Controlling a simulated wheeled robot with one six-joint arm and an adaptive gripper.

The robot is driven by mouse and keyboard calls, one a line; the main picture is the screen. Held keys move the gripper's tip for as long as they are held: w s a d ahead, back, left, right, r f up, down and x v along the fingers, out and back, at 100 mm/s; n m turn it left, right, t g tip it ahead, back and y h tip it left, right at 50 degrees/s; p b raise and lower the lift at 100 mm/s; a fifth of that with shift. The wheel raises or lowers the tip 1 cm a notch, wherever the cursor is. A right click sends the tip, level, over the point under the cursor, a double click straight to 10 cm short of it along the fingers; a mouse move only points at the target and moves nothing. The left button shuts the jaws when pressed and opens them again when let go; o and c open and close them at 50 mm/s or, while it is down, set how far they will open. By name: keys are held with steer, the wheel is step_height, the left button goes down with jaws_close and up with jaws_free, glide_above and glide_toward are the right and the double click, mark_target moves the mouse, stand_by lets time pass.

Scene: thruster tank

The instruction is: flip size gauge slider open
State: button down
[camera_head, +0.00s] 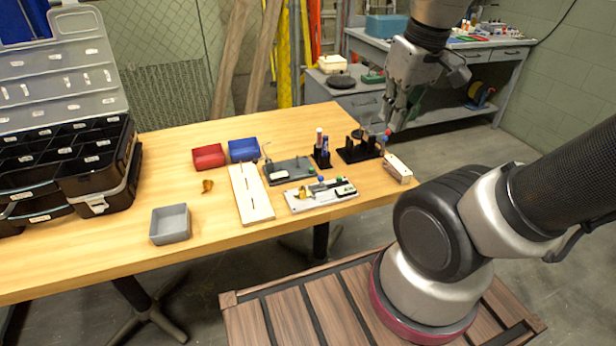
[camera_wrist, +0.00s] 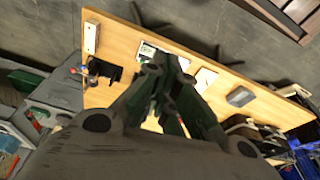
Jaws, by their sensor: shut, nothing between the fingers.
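A flat white fixture (camera_head: 322,202) lies near the table's front edge. It carries a green knob, a blue knob, a dark block and a yellowish piece; it looks like the size gauge, but its slider is too small to make out. In the wrist view a white panel (camera_wrist: 148,50), probably the same fixture, shows partly behind the fingers. My gripper (camera_head: 388,122) is above the table's right end, to the right of the fixture and clear of it. In the wrist view my gripper (camera_wrist: 166,62) has its fingers together and empty.
A black stand (camera_head: 358,152) and a wooden block (camera_head: 398,168) stand near the table's right end. A grey plate fixture (camera_head: 288,170), a pale slotted board (camera_head: 250,194), red bin (camera_head: 208,156), blue bin (camera_head: 243,150) and grey bin (camera_head: 170,224) lie left.

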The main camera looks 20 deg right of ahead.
steer(key=w+a+f+n+g+h, duration=0.1)
steer(key=w+a+f+n+h, duration=0.1)
steer(key=w+a+f+n, duration=0.5)
steer(key=w+a+f+n+g+h, duration=0.1)
steer(key=w+a+f+n+g, duration=0.1)
steer(key=w+a+f+n, duration=0.5)
steer(key=w+a+f, duration=0.1)
steer(key=w+a, duration=0.2)
steer(key=w, duration=0.3)
steer(key=shift+w+a+f+h, duration=0.2)
steer(key=shift+w+h, duration=0.1)
steer(key=shift+h, duration=0.1)
glide_toward(310, 186)
steer(key=f, duration=0.1)
steer(key=a+f, duration=0.2)
steer(key=f, duration=0.1)
steer(key=shift+w+a, duration=0.2)
steer(key=shift+w, duration=0.15)
steer(key=d, duration=0.2)
steer(key=d+f, duration=0.1)
steer(key=shift+s, duration=0.25)
steer(key=shift+s+d, duration=0.1)
steer(key=shift+d, duration=0.35)
